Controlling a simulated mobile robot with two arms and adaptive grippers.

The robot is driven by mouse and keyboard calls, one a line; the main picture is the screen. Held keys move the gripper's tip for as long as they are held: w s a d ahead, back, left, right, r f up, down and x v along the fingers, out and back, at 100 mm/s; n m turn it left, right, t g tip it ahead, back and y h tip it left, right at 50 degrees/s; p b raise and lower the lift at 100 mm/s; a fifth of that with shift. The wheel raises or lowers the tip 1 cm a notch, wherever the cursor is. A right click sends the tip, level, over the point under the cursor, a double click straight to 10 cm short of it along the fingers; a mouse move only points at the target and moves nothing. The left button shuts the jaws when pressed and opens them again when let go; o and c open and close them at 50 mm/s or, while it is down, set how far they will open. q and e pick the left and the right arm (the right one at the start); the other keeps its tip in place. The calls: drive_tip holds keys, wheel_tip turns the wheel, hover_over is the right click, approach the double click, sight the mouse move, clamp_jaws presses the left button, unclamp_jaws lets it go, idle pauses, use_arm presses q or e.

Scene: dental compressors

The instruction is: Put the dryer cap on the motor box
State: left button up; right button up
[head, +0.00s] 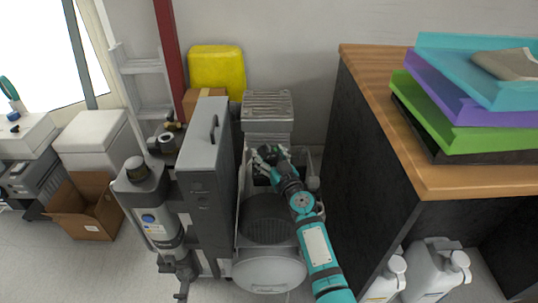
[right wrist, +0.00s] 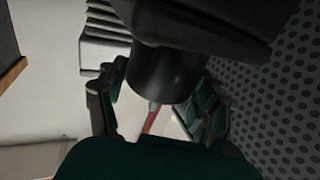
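My right gripper (head: 266,158) is over the far part of an open-topped grey unit, behind its perforated dark drum (head: 268,215). In the right wrist view its two fingers (right wrist: 160,100) stand apart, on either side of a dark cylindrical part (right wrist: 155,75). I cannot tell whether they touch it or whether it is the dryer cap. A grey box with a handle on top (head: 205,150), perhaps the motor box, stands left of the gripper. A cylinder with a dark round cap (head: 137,166) stands left of that box. My left gripper is not in view.
A wooden-topped cabinet (head: 375,70) with stacked coloured trays (head: 470,90) stands at the right. White jugs (head: 435,270) are below it. A yellow container (head: 216,70) and a ridged grey part (head: 267,105) are behind. An open cardboard box (head: 85,205) lies on the left floor.

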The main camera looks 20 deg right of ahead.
drive_tip(key=shift+o, duration=1.4)
drive_tip(key=shift+r, duration=0.1)
